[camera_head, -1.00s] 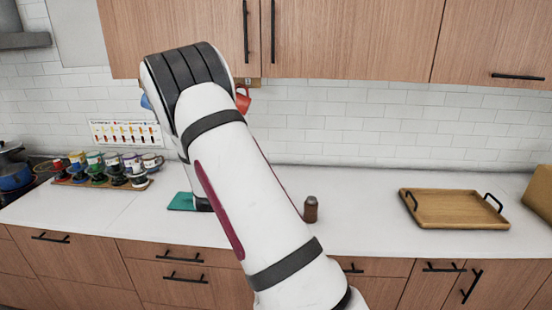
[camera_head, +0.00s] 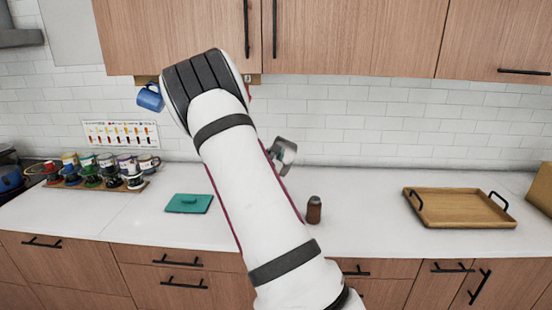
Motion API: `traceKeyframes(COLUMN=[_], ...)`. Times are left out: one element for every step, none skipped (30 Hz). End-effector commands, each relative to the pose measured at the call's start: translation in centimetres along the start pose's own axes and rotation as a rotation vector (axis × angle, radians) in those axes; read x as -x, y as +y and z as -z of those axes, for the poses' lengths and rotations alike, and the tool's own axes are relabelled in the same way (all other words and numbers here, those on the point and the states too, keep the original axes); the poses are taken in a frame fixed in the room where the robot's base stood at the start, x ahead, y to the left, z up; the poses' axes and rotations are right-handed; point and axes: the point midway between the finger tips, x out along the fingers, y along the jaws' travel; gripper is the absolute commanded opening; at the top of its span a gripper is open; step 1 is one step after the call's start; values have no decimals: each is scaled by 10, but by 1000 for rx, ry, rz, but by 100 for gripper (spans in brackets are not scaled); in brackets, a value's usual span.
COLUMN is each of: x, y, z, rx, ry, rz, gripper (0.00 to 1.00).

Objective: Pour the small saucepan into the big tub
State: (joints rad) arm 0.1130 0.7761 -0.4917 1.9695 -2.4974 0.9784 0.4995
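My arm (camera_head: 250,190) reaches up across the middle of the view, and its forward end is hidden behind it. My gripper does not show clearly. A grey, metallic, rounded piece (camera_head: 285,153) shows just right of my arm, above the counter's back. It may be the small saucepan, tilted, but most of it is hidden and I cannot tell what holds it. No big tub can be made out.
A brown shaker (camera_head: 314,210) stands right of my arm. A wooden tray (camera_head: 455,208) is at right, a cup rack (camera_head: 95,184) at left. A blue mug (camera_head: 150,97) hangs at the wall.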

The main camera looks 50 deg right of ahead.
Motion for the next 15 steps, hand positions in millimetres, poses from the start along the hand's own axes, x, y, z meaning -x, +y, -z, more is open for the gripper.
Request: traceKeyframes(x=[-1,0,0,1,2,2,3,3,4,5,5,6,7,8,10], y=[7,10,14,16,19,22,26,29,32,35,38,43,46,49,51], z=[3,3,4,5,5,5,6,6,7,8,8,9,9,10,12], rx=[24,44,70,90,110,136,158,180,208,229,255,287,312,337,374], ry=[-10,-13,-17,-21,-23,-29,-32,-37,-42,-46,-50,-56,-61,-64,-68], rz=[-5,-7,-9,-10,-11,-13,-15,-16,-17,-18,-20,-22,-23,-25,-27], gripper=[0,0,0,0,0,0,0,0,0,0,0,0,0,0,0])
